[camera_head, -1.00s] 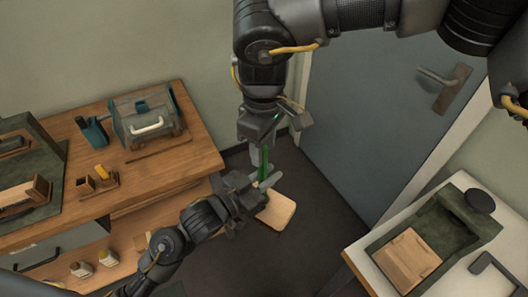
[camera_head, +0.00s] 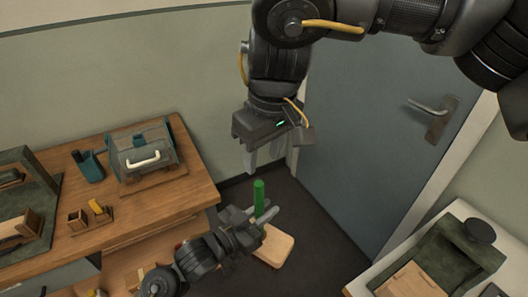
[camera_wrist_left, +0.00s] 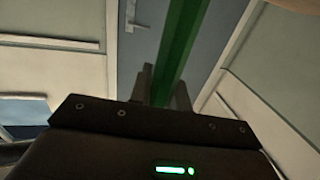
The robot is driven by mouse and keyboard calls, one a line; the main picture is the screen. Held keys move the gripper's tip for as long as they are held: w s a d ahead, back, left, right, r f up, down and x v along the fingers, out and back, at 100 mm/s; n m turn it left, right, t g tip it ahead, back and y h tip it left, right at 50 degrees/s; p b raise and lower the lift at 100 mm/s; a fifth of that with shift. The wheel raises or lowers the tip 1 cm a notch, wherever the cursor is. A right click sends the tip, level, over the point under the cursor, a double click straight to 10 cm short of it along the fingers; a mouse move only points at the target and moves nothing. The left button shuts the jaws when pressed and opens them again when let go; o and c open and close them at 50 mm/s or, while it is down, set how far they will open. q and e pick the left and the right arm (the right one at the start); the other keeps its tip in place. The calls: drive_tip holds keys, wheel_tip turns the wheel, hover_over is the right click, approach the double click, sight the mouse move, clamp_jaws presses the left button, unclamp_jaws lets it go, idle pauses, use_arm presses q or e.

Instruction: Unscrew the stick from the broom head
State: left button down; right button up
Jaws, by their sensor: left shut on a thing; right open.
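The green stick (camera_head: 259,196) stands roughly upright in the head view. My left gripper (camera_head: 264,216) is shut on it low down, and the upper part stands free. In the left wrist view the stick (camera_wrist_left: 178,50) rises from between the fingers. A pale wooden block (camera_head: 273,247), which looks like the broom head, shows just below my left gripper. The fingers hide where stick and block meet, so I cannot tell whether they are joined. My right gripper (camera_head: 263,160) is open and empty above the stick's top, pointing down, with a small gap between them.
A wooden bench (camera_head: 190,187) at the left carries a grey-teal toolbox (camera_head: 143,155) and small wooden holders (camera_head: 78,221). At the lower right is a white table (camera_head: 365,270) with a dark green tray (camera_head: 450,238). A grey door (camera_head: 370,130) stands behind. Dark floor lies between.

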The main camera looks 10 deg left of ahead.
sight(259, 183)
drive_tip(key=f, duration=0.4)
drive_tip(key=a+f, duration=0.1)
drive_tip(key=f, duration=0.3)
drive_tip(key=w+f, duration=0.1)
drive_tip(key=f, duration=0.2)
drive_tip(key=shift+w+a+f, duration=0.1)
drive_tip(key=shift+a+f, duration=0.1)
drive_tip(key=shift+f, duration=0.2)
clamp_jaws()
drive_tip(key=n, duration=0.3)
drive_tip(key=shift+n+g, duration=0.3)
drive_tip(key=shift+n, duration=0.1)
idle(0.5)
drive_tip(key=shift+c, duration=0.4)
unclamp_jaws()
